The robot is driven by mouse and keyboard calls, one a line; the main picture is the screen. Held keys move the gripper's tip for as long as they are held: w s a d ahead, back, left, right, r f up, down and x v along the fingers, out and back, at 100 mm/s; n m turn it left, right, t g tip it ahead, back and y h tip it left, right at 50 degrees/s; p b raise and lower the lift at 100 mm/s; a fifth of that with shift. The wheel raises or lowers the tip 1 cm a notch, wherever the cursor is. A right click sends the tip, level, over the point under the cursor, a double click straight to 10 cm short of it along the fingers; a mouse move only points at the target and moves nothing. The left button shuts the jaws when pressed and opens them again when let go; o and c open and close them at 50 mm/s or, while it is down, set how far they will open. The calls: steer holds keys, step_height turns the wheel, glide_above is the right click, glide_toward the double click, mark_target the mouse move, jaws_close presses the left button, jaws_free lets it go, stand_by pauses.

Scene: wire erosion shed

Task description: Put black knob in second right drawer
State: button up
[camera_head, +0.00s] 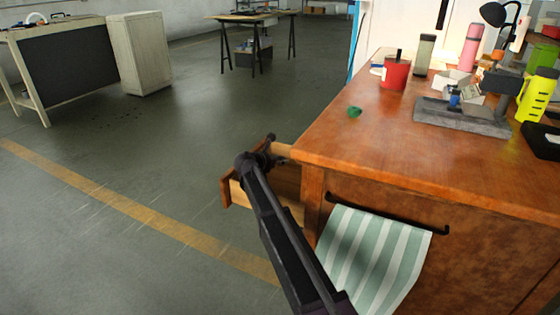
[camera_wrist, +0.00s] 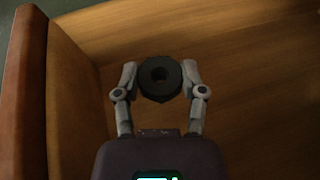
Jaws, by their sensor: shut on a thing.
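In the wrist view my gripper (camera_wrist: 160,82) is shut on the black knob (camera_wrist: 160,78), a round dark piece with a hole in its middle. The knob is between the two fingertips, over the wooden inside of an open drawer (camera_wrist: 80,100). I cannot tell whether the knob touches the drawer floor. In the head view the open drawer (camera_head: 238,192) sticks out from the left side of the wooden cabinet. My arm reaches over to it, and my gripper and the knob are hard to make out there. Which drawer in the row this is cannot be told.
The wooden cabinet (camera_head: 400,150) has a striped towel (camera_head: 370,260) on a black rail at its front. On its top stand a red mug (camera_head: 395,74), a grey device (camera_head: 460,115), a yellow-green bottle (camera_head: 537,97) and a black lamp (camera_head: 497,14). The floor left of the drawer is clear.

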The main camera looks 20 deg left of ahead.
steer(key=shift+f, duration=0.15)
steer(key=o, duration=1.1)
steer(key=shift+r, duration=0.2)
steer(key=shift+r+p, duration=0.65)
steer(key=shift+p, duration=0.1)
steer(key=p+v, duration=0.4)
steer(key=v, duration=0.7)
steer(key=shift+s+a, duration=0.2)
steer(key=shift+s, duration=0.2)
